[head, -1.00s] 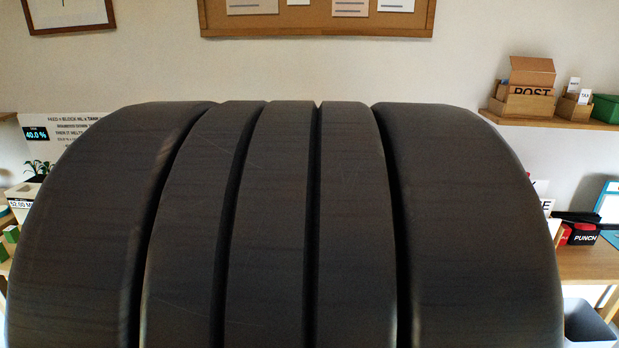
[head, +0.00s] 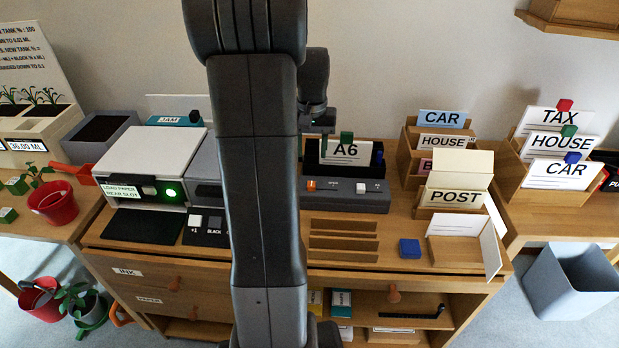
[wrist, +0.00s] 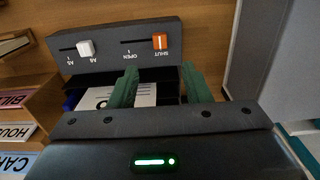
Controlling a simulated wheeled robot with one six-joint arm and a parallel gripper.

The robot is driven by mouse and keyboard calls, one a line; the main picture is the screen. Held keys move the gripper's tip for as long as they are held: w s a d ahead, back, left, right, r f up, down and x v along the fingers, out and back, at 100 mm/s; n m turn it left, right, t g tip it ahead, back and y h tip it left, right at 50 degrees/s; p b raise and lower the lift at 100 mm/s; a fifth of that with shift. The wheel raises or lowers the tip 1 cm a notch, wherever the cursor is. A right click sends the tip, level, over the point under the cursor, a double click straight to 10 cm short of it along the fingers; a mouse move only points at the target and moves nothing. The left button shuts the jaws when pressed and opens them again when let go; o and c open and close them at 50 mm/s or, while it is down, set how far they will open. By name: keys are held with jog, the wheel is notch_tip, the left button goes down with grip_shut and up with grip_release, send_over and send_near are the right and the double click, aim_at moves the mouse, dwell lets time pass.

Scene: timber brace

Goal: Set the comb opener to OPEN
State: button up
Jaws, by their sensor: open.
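The comb opener is a dark grey machine (head: 345,202) on the desk, right of my arm in the head view. Its orange slider knob (head: 311,185) sits at the left end of its slot; in the wrist view the orange knob (wrist: 160,41) is at the SHUT end, away from OPEN. A white knob (wrist: 85,48) sits in the other slot, near the A6 mark. My gripper (wrist: 159,67) is open and empty, its green fingers apart, near the opener's panel and touching neither knob in view.
An A6 card (head: 345,152) stands behind the opener's panel. A wooden slotted rack (head: 342,240) lies in front, with a blue block (head: 409,248) to its right. A POST box (head: 455,196) stands right. A printer (head: 150,160) is left of my arm.

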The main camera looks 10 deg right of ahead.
aim_at(312, 184)
notch_tip(312, 184, down, 11)
jog(key=shift+b, duration=0.45)
grip_shut()
